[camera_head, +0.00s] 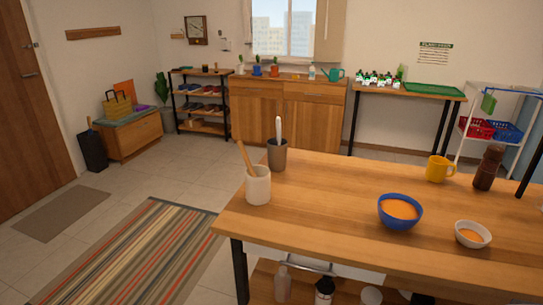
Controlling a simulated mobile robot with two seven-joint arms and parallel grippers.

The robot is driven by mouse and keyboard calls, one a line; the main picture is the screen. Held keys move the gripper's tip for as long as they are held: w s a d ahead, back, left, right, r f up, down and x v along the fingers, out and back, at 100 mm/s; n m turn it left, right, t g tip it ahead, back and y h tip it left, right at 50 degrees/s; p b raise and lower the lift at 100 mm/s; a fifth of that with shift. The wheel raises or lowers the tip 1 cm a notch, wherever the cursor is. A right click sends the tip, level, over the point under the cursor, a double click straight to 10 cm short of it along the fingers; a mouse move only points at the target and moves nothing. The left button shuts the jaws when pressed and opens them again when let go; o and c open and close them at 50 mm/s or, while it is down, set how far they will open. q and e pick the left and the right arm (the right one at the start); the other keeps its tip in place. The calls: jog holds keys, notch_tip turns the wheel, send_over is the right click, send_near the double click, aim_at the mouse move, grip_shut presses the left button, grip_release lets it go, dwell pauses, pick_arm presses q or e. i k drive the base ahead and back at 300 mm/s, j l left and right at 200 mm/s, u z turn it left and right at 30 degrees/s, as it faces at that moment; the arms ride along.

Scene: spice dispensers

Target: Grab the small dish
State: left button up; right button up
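A small white dish (487,241) stands upright near the right front of the wooden table (330,190), with orange powder in it. A larger blue bowl (398,223) with orange contents stands to its left, a little farther back. The two are apart. A dark brown bottle-like dispenser (488,168) stands behind the dish, towards the back right. Neither of my grippers shows in the head view.
A yellow mug (437,170) stands at the table's back right. A white cup (258,190) with a wooden utensil and a grey-brown cup (277,158) with a light-handled utensil stand at the left end. A dark post (531,172) rises at the right. Bottles stand on the lower shelf.

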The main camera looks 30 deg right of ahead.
aim_at(471, 234)
jog(key=z, duration=2.35)
